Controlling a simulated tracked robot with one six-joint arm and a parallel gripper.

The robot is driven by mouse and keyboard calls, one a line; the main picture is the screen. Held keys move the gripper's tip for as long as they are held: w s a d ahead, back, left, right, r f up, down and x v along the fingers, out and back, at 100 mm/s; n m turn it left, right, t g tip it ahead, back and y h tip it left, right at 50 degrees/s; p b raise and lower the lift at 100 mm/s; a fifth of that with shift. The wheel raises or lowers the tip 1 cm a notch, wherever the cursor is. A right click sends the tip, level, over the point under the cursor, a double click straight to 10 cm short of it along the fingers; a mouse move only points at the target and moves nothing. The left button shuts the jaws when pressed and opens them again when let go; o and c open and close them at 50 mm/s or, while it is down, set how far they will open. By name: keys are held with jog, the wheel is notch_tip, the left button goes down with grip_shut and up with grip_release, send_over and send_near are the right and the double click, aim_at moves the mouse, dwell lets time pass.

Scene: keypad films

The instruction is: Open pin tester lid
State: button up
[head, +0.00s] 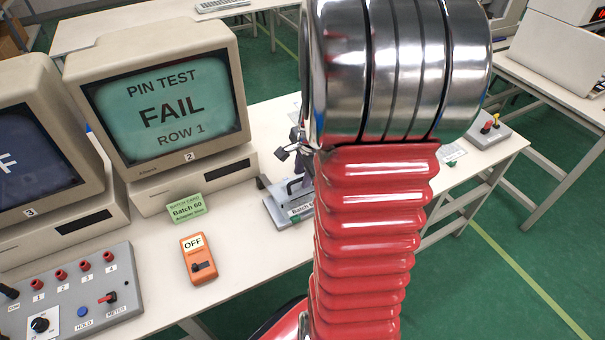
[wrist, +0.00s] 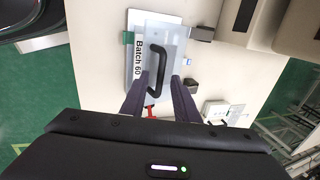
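The pin tester (head: 283,208) is a grey box on the table, marked "Batch 60". My arm hides its right part in the head view. In the wrist view its pale lid (wrist: 176,45) looks flat and shut, with a black bar handle (wrist: 162,58) on top. My gripper (wrist: 160,80) is open, its two dark fingers pointing at the lid, one on each side of the handle's near part. I cannot tell whether they touch it. In the head view my gripper (head: 294,150) shows partly, just above the tester.
A monitor (head: 160,100) reads "PIN TEST FAIL ROW 1". A green "Batch 60" card (head: 187,208) leans before it. An orange switch box (head: 198,260) reads "OFF". A grey meter panel (head: 75,290) stands at front left. Bare table lies between the orange box and the tester.

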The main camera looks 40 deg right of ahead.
jog(key=shift+c, duration=0.7)
grip_shut()
